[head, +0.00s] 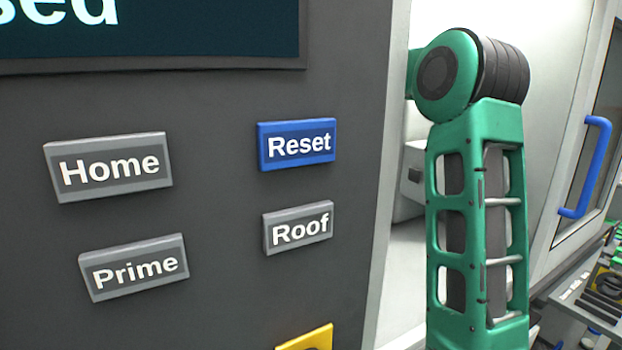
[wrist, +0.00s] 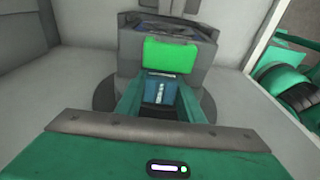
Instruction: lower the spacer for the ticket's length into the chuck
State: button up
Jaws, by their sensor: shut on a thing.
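In the wrist view, my gripper (wrist: 161,84) is shut on a small blue piece with a pale mark, which I take to be the spacer (wrist: 161,97). The piece sits between the two green fingers. Just beyond the fingertips stands a grey block (wrist: 128,62) with a bright green face. A dark round surface shows around its base. I cannot tell whether this is the chuck, or whether the blue piece touches it. The lower end of the piece is hidden. The head view shows neither gripper nor spacer, and I see no ticket.
In the head view, a dark panel carries Home (head: 110,166), Prime (head: 134,268), Reset (head: 297,145) and Roof (head: 298,228) buttons under a cut-off screen (head: 150,35). A door with a blue handle (head: 588,168) and a cluttered rack (head: 600,310) are at right. Pale walls enclose my gripper.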

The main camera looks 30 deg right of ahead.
jog(key=shift+f, duration=0.15)
jog(key=o, duration=1.1)
jog(key=shift+o, duration=0.2)
jog(key=r, duration=0.3)
jog(key=d+r, duration=0.1)
jog(key=r, duration=0.6)
jog(key=shift+w+d+r, duration=0.1)
jog(key=shift+d+r, duration=0.15)
notch_tip(320, 180, up, 7)
